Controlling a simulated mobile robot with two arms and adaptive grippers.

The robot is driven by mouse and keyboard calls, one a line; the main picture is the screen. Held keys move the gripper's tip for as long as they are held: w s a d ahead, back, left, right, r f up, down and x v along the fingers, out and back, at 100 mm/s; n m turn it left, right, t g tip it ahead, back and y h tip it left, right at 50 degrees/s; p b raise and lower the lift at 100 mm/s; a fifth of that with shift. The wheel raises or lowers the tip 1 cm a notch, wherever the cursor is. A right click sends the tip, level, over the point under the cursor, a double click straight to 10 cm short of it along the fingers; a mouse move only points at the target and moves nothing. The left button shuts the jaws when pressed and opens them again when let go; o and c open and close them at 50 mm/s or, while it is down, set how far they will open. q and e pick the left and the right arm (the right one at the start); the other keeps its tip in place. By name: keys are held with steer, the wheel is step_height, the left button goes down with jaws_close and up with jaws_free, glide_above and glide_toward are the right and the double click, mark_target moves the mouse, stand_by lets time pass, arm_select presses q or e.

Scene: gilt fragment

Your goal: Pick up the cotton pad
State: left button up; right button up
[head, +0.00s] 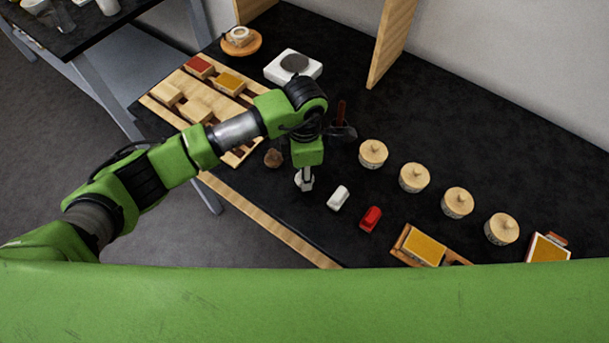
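My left gripper (306,183) reaches down over the black table from the left and points at its surface. A small white round piece, which looks like the cotton pad (298,180), shows at the fingertips and is partly hidden by them. I cannot tell whether the fingers are closed on it or only over it, nor whether it touches the table. My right gripper is not in view.
A white block (338,198) and a red block (371,219) lie just right of the gripper. A brown lump (273,157) lies to its left. Several lidded round jars (414,178) form a row at the right. A wooden rack (206,97) stands behind left.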

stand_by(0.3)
arm_select(q)
steer(key=shift+w+r, duration=0.1)
steer(key=shift+r, duration=0.5)
steer(key=s+a+r+b, duration=0.2)
steer(key=s+r+b, duration=0.4)
steer(key=s+r, duration=0.6)
steer(key=shift+s+a, duration=0.3)
steer(key=shift+s, duration=0.7)
steer(key=shift+o, duration=0.3)
steer(key=shift+f, duration=0.1)
steer(key=shift+c, duration=0.5)
